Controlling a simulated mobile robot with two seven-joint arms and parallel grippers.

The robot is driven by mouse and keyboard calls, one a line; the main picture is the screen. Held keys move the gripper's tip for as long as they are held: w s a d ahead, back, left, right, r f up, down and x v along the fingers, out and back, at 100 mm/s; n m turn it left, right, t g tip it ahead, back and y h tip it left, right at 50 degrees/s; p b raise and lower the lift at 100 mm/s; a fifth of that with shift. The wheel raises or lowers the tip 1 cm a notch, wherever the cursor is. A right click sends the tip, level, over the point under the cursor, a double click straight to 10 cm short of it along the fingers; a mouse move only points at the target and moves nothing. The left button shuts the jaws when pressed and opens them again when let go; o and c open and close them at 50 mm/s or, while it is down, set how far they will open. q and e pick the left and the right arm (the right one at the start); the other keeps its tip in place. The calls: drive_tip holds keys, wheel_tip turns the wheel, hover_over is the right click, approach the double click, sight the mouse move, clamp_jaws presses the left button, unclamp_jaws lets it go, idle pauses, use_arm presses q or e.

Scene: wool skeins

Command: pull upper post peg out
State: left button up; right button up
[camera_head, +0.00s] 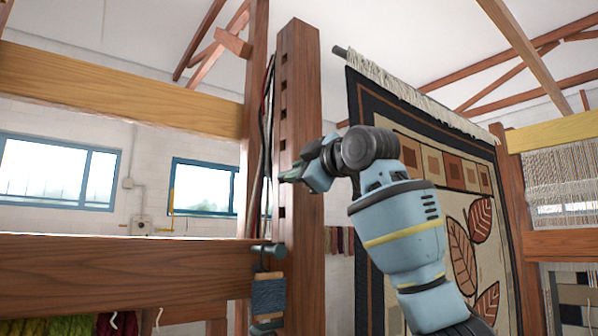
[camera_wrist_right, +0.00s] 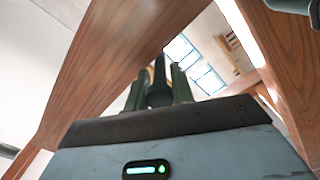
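The tall wooden post (camera_head: 302,95) has a column of square holes down one face. My right gripper (camera_head: 288,175) reaches in from the right and is at the post, about level with the windows. In the right wrist view its two greenish fingers (camera_wrist_right: 158,88) stand apart, with a dark slim peg-like piece (camera_wrist_right: 159,70) between them. I cannot tell whether the fingers touch it. A grey-green peg (camera_head: 268,250) sticks out lower on the post, above a blue yarn spool (camera_head: 268,294). No other peg shows clearly near the gripper in the head view. My left gripper is not in view.
Horizontal wooden beams (camera_head: 120,92) and (camera_head: 120,270) run left of the post. Dark and red cords (camera_head: 265,130) hang close beside it. A large leaf-patterned rug (camera_head: 470,190) hangs behind my right arm. Yarn skeins (camera_head: 75,325) hang at the lower left.

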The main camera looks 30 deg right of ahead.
clamp_jaws()
drive_tip(key=a, duration=0.6)
drive_tip(key=shift+s, duration=0.2)
drive_tip(key=shift+a, duration=0.1)
drive_tip(key=shift+o, duration=2.2)
unclamp_jaws()
drive_tip(key=shift+o, duration=1)
drive_tip(key=shift+a, duration=0.15)
